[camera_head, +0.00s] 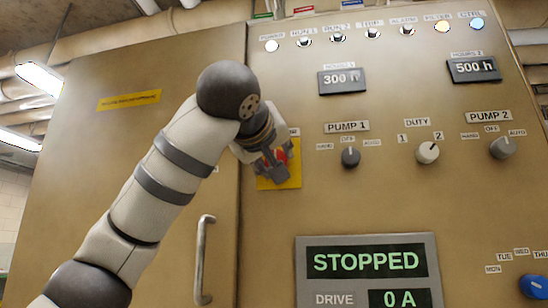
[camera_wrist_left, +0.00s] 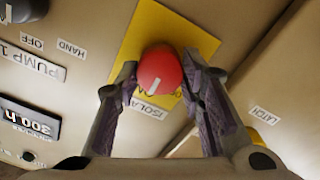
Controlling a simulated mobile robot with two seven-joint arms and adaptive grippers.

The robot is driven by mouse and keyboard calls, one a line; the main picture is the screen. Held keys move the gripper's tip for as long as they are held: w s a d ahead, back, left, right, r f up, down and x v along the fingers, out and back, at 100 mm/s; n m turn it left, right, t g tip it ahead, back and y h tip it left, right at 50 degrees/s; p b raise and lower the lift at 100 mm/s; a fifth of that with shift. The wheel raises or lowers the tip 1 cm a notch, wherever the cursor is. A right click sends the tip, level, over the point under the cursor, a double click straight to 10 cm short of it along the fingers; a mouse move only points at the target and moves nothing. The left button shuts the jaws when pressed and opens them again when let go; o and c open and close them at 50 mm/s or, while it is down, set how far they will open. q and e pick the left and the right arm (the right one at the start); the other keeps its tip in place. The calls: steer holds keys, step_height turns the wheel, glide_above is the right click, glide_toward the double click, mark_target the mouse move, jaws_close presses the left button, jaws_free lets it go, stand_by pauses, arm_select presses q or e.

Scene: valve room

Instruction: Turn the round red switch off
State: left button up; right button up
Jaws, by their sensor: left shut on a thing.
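The round red switch (camera_wrist_left: 160,72) sits on a yellow plate (camera_wrist_left: 150,25) on the panel, with a label reading "ISOLA..." partly hidden beside it. A white mark shows on its face. My left gripper (camera_wrist_left: 156,85) has one finger on each side of the switch and is shut on it. In the head view the left gripper (camera_head: 277,168) is at the yellow plate (camera_head: 292,178), and only a bit of red (camera_head: 283,156) shows between its fingers. My right gripper is in neither view.
Right of the switch are the PUMP 1 knob (camera_head: 351,157), the DUTY knob (camera_head: 428,152) and the PUMP 2 knob (camera_head: 503,147). A display (camera_head: 366,262) below reads STOPPED. A door handle (camera_head: 204,260) stands out at lower left.

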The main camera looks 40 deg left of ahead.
arm_select(q)
steer(key=shift+n, duration=8.9)
steer(key=o, duration=1.1)
steer(key=shift+o, duration=0.2)
steer(key=shift+d, duration=0.1)
